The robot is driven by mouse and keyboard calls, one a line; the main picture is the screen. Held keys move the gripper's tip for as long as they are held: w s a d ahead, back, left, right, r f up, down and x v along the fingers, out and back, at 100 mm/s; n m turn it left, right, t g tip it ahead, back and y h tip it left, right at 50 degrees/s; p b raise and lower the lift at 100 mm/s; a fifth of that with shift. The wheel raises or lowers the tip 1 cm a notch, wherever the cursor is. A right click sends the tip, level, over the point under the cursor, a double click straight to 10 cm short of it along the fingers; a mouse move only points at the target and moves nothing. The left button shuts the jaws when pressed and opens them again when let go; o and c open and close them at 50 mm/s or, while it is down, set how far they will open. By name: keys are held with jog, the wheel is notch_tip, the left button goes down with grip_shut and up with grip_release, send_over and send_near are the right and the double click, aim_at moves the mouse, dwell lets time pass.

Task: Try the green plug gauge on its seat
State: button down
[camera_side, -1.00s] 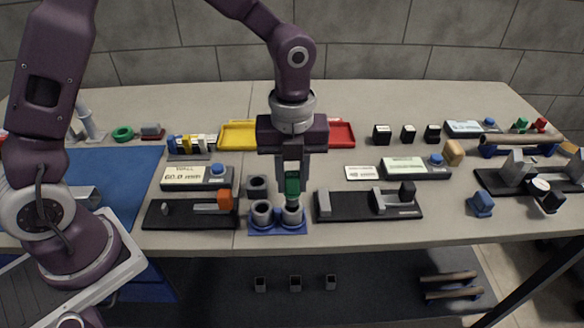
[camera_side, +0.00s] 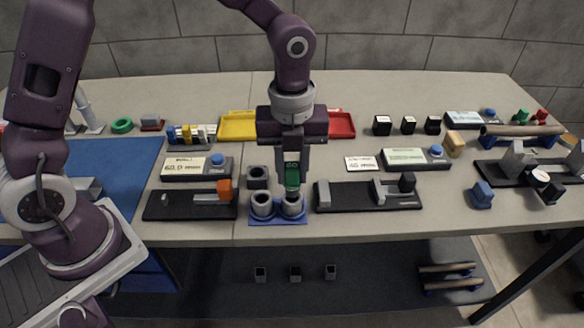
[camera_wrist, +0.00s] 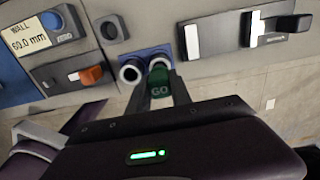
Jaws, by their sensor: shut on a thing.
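The green plug gauge (camera_side: 292,175), marked GO, is held upright between the fingers of my gripper (camera_side: 292,168). It also shows in the wrist view (camera_wrist: 160,84). Its lower end is at the mouth of the right grey ring-shaped seat (camera_side: 292,206) on the blue base plate (camera_side: 277,220). I cannot tell how far into the bore it reaches. The left seat (camera_side: 262,205) beside it is empty, with an open dark bore, as the wrist view (camera_wrist: 130,72) also shows.
A grey block with a hole (camera_side: 257,177) stands just behind the seats. Black measuring fixtures flank them, left (camera_side: 170,207) and right (camera_side: 350,196). Yellow (camera_side: 238,127) and red (camera_side: 341,125) trays lie behind. The table's front edge is close in front.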

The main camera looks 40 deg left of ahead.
jog(key=shift+f, duration=1.1)
dwell(0.3)
dwell(0.8)
jog(key=shift+r, duration=2.55)
